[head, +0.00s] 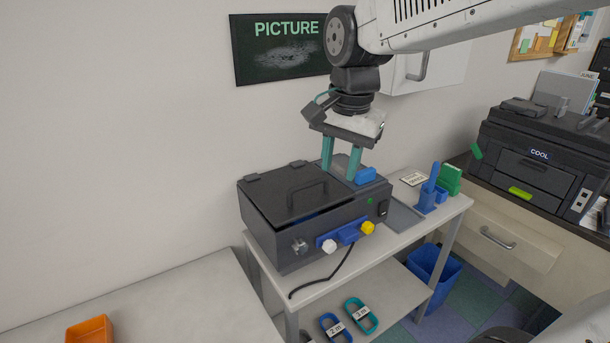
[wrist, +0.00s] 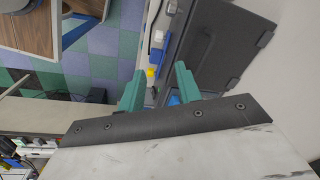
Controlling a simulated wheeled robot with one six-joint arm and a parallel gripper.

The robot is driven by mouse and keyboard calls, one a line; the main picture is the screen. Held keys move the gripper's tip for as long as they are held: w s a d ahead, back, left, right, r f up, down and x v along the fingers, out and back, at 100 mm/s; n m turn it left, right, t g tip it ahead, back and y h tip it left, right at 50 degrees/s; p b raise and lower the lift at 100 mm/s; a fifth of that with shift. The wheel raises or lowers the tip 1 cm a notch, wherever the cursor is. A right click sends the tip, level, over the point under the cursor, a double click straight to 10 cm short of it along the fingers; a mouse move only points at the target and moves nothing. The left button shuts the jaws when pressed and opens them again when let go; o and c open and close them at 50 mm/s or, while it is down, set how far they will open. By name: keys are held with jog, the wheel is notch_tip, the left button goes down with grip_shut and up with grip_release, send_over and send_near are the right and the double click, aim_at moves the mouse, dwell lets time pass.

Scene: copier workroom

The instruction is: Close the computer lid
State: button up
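The computer is a dark grey box (head: 285,248) on a small light table, with a cable, white and yellow knobs and a blue part on its front. Its dark lid (head: 285,200), with a bar handle (head: 306,198), lies nearly flat over the left part. A narrow dark gap shows under the lid's front edge. My gripper (head: 341,170) points down above the box's right rear part, beside the lid. Its teal fingers are apart with nothing visibly held. In the wrist view, the open fingers (wrist: 160,92) are near the front knobs and the lid (wrist: 225,45) lies beyond.
A blue block (head: 366,174) sits on the box's right part near my fingers. A blue holder (head: 427,204) and green item (head: 449,179) stand to the right. A black printer (head: 545,150) is farther right. The white surface (head: 170,305) at front left is mostly clear.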

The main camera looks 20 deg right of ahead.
aim_at(307, 183)
jog(key=w+a+f+m, duration=0.1)
jog(key=w+a+m, duration=0.1)
jog(key=w+m, duration=0.5)
jog(key=shift+n, duration=0.8)
jog(key=w+f, duration=0.1)
jog(key=f, duration=0.1)
jog(key=w+f, duration=0.1)
jog(key=f, duration=0.2)
jog(key=w+f, duration=0.1)
jog(key=f, duration=0.1)
jog(key=shift+w+f, duration=0.35)
jog(key=shift+f, duration=0.05)
